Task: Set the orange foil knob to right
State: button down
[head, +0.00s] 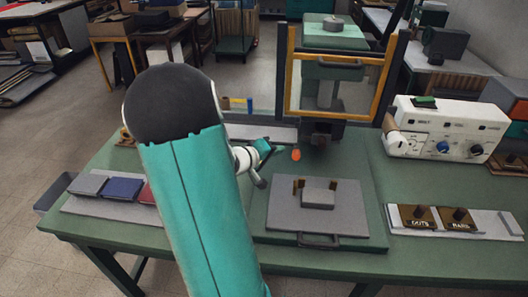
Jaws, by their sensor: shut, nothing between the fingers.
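A small orange piece (296,154), which looks like the orange foil knob, shows at the lower front left of the press (325,130). It is too small for me to tell which way it is turned. My gripper (271,150) is just left of it, with a small gap visible between them in the picture. The gripper looks shut and empty. My teal arm hides part of the table's left side.
A grey plate with a block (318,198) lies in front of the press. A tray labelled DOTS and BARS (485,222) lies at the front right. Colored covers (122,188) lie left.

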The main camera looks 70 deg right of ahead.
aim_at(296, 155)
jog(key=shift+s+d+f, duration=0.1)
jog(key=shift+s+f, duration=0.25)
jog(key=shift+s, duration=0.3)
jog(key=shift+s+d+f, duration=0.1)
jog(key=shift+s+f, duration=0.2)
jog(key=shift+s, duration=0.3)
